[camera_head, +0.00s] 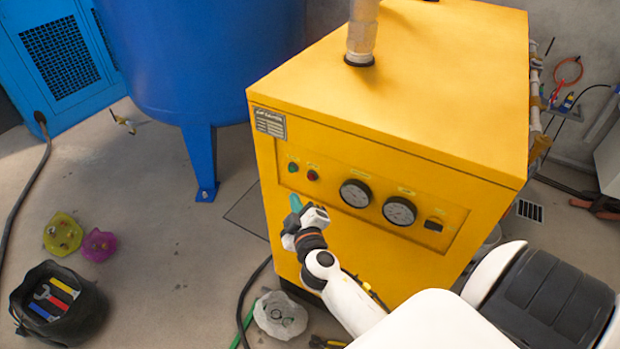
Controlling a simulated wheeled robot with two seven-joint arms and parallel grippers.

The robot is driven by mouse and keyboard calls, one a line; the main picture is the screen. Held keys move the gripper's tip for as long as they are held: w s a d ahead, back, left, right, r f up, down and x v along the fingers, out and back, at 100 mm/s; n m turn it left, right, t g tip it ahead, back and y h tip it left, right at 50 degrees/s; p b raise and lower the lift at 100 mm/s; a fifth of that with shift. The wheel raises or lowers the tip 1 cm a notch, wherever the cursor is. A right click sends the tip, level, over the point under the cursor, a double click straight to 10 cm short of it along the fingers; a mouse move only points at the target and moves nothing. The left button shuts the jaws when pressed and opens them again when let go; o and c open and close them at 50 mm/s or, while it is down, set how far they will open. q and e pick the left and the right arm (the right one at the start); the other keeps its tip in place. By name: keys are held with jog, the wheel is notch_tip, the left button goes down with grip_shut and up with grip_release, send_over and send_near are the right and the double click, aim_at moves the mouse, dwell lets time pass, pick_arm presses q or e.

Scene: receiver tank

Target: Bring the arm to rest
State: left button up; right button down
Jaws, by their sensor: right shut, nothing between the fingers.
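My right arm comes in from the lower right and reaches toward the front of a yellow machine (400,150). My right gripper (296,204) is shut and empty, with its green tip just below and left of the machine's panel. I cannot tell whether it touches the front. The panel carries a green button (293,167), a red button (312,175) and two round gauges (355,193). My left gripper is not in view.
A blue tank (210,60) on legs stands behind at the left. The floor between the bag and the machine is mostly clear.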

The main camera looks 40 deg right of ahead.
dwell(0.5)
jog(key=s+a+f+g+y, duration=0.1)
jog(key=s+a+f+g, duration=0.2)
jog(key=f, duration=0.7)
jog(key=s+a+f+g+y, duration=0.15)
jog(key=s+f, duration=0.35)
jog(key=f, duration=0.5)
jog(key=s+a+f+g+y, duration=0.1)
jog(key=s+f+g+y, duration=0.3)
jog(key=f, duration=0.7)
jog(key=s+f+m+g, duration=0.1)
jog(key=s+f, duration=0.4)
jog(key=s, duration=0.5)
jog(key=s+a+f+m+g, duration=0.1)
jog(key=s+f+g, duration=0.2)
jog(key=s, duration=0.7)
jog(key=s+a+f+m+g+p, duration=0.1)
jog(key=s+f+g, duration=0.1)
jog(key=s+f, duration=0.5)
jog(key=s, duration=0.3)
jog(key=shift+s+f, duration=0.15)
jog(key=shift+s, duration=0.1)
jog(key=shift+g, duration=0.25)
